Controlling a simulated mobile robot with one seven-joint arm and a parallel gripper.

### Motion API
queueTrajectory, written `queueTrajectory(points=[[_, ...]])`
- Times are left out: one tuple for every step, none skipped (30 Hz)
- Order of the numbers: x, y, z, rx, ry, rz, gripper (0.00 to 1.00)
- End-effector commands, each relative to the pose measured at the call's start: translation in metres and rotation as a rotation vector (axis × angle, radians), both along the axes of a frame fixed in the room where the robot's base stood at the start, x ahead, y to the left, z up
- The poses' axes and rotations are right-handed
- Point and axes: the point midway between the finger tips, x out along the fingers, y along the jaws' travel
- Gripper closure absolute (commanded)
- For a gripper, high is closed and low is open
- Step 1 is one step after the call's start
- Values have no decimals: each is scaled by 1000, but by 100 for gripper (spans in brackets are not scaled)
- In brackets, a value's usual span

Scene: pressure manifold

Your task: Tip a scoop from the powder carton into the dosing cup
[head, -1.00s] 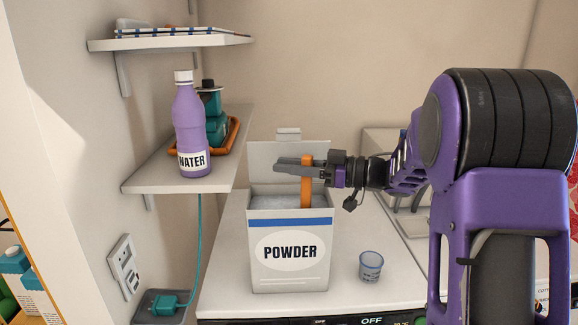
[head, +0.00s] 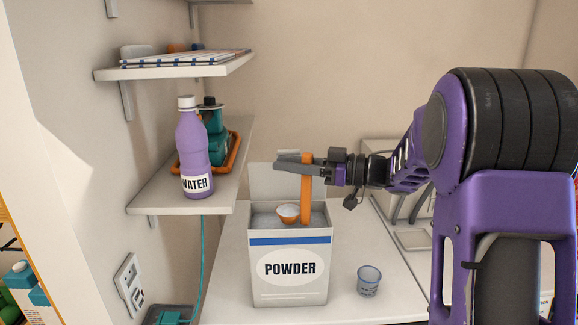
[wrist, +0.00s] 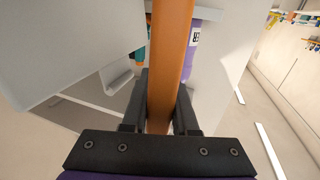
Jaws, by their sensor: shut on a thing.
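The white powder carton (head: 290,290) stands open on the counter in the head view, its flap up at the back and pale powder inside. My gripper (head: 298,163) is above the carton and shut on the upright orange handle of the scoop (head: 307,190). The scoop's bowl (head: 288,213) shows at the carton's mouth, with white powder in it. In the wrist view the orange handle (wrist: 170,55) runs between my gripper's fingers (wrist: 160,105). The small clear bluish dosing cup (head: 369,282) stands on the counter right of the carton; I cannot see contents in it.
A purple water bottle (head: 193,150) and an orange tray (head: 232,155) with a teal bottle stand on the shelf at left. A higher shelf (head: 170,68) is above. The counter (head: 345,245) around the dosing cup is clear.

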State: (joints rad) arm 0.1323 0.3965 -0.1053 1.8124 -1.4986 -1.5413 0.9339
Motion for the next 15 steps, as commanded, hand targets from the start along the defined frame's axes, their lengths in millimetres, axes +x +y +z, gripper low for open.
queueTrajectory(points=[[0, 0, 3, 0, -1, 0, 100], [0, 0, 5, 0, -1, 0, 100], [0, 0, 7, 0, -1, 0, 100], [0, 0, 8, 0, -1, 0, 100], [0, 0, 10, 0, -1, 0, 100], [0, 0, 12, 0, -1, 0, 100], [0, 0, 13, -1, -2, 0, 100], [0, 0, 15, -1, -2, 0, 100], [0, 0, 17, 0, -1, 0, 100], [0, 0, 19, 0, -1, 0, 100], [0, 0, 20, 0, -1, 0, 100], [0, 0, 22, 0, 0, 0, 100], [0, 0, 24, 0, -1, 0, 100], [0, 0, 25, 0, -1, 0, 100], [0, 0, 27, -1, -2, 0, 100]])
